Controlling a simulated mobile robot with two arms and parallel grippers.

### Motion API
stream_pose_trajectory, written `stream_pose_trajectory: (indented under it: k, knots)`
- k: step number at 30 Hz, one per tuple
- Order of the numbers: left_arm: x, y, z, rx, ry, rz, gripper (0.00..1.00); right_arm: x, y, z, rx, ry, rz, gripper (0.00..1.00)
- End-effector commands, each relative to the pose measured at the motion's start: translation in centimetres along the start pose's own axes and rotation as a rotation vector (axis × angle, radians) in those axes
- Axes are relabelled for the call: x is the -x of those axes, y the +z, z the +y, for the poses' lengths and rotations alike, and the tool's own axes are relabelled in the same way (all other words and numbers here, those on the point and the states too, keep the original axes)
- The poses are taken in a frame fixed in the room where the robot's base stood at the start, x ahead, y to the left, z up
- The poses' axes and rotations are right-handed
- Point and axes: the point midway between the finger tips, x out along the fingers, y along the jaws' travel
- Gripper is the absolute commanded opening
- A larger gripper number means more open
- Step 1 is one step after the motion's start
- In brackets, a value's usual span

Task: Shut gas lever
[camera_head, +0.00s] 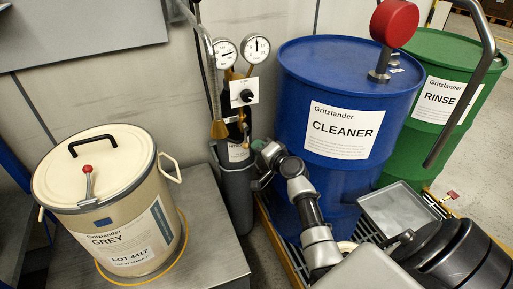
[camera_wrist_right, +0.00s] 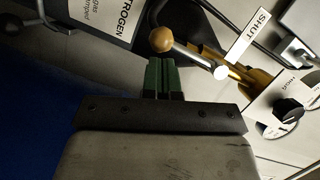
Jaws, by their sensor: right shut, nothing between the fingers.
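The gas lever (camera_wrist_right: 192,57) shows in the right wrist view as a thin metal rod with a brass-coloured ball at one end and a pale tip at the other. A brass fitting (camera_wrist_right: 245,76) and a white SHUT label (camera_wrist_right: 254,33) are beside it. My right gripper (camera_wrist_right: 164,62) is shut and empty, its green fingertips just below the ball; whether they touch it I cannot tell. In the head view my right gripper (camera_head: 263,149) is beside the grey gas cylinder (camera_head: 236,187), and the lever is hard to make out there. My left gripper is not in view.
Two gauges (camera_head: 240,50) and a black knob (camera_head: 247,95) on a white plate sit above the cylinder. A blue CLEANER drum (camera_head: 304,70) and green RINSE drum (camera_head: 440,55) stand to the right. A cream GREY pail (camera_head: 140,205) stands on a metal table (camera_head: 215,255) at left.

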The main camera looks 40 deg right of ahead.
Motion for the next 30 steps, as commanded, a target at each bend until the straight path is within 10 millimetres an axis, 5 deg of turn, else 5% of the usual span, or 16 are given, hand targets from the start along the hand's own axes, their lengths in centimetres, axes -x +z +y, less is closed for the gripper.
stream_pose_trajectory:
  k: [19,30]
  knots:
    - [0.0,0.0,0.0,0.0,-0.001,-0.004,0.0,-0.5,0.7,0.1,-0.02,-0.006,0.0,0.0]
    - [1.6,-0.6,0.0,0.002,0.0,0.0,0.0,-0.6,1.1,0.0,-0.081,-0.026,0.0,0.0]
